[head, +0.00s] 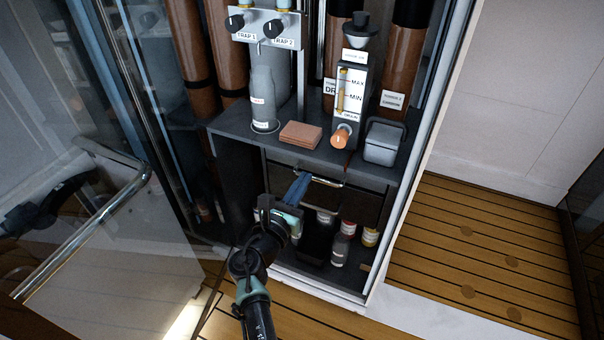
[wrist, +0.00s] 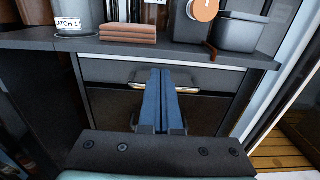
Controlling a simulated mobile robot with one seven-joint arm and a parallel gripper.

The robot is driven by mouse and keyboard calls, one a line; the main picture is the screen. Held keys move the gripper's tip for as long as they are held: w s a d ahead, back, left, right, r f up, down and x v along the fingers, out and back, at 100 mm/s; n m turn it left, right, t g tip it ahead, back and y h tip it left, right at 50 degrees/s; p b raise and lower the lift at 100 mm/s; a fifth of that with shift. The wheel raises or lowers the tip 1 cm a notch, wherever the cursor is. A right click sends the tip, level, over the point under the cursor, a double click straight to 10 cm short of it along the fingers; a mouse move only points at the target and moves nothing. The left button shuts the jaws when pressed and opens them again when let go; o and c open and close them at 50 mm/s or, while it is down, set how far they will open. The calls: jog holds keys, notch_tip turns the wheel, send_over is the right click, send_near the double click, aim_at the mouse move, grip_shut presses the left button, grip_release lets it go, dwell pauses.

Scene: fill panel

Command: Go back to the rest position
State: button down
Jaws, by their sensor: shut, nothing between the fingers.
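My gripper (head: 299,188) is in front of the dark drawer front (head: 345,201), below the shelf. Its blue fingers are together with nothing between them. In the wrist view my gripper (wrist: 160,72) points at the drawer handle (wrist: 205,88) and hides its middle part. I cannot tell whether the fingertips touch the handle. In the head view the handle (head: 328,183) shows to the right of the fingers. The drawer looks shut.
The shelf (head: 225,123) above carries a grey bottle (head: 263,95), brown pads (head: 301,134), a gauge unit with an orange knob (head: 341,136) and a grey bin (head: 382,142). Several small bottles (head: 340,250) stand below. A glass door (head: 110,220) stands open at left.

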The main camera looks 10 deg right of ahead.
jog(key=p+v, duration=0.3)
jog(key=v, duration=0.4)
notch_tip(320, 180, up, 32)
jog(key=w+a+m+t+y, duration=0.1)
jog(key=a+m+t+y, duration=0.2)
jog(key=m, duration=1.7)
jog(key=s+a+r+m+t+y, duration=0.2)
jog(key=s+r+m+t+y, duration=0.25)
jog(key=s+r, duration=0.7)
jog(key=s+a+r+m+t+y, duration=0.2)
jog(key=s+r+m+t+y, duration=0.3)
jog(key=s+r, duration=0.7)
jog(key=w+r+h+p, duration=0.1)
jog(key=w+r+p, duration=0.1)
jog(key=r+p, duration=1.7)
jog(key=w+r+h+p, duration=0.1)
jog(key=w+r+p, duration=0.1)
jog(key=r+p, duration=1.7)
notch_tip(320, 180, up, 2)
jog(key=shift+n, duration=0.35)
jog(key=shift+d+f, duration=0.1)
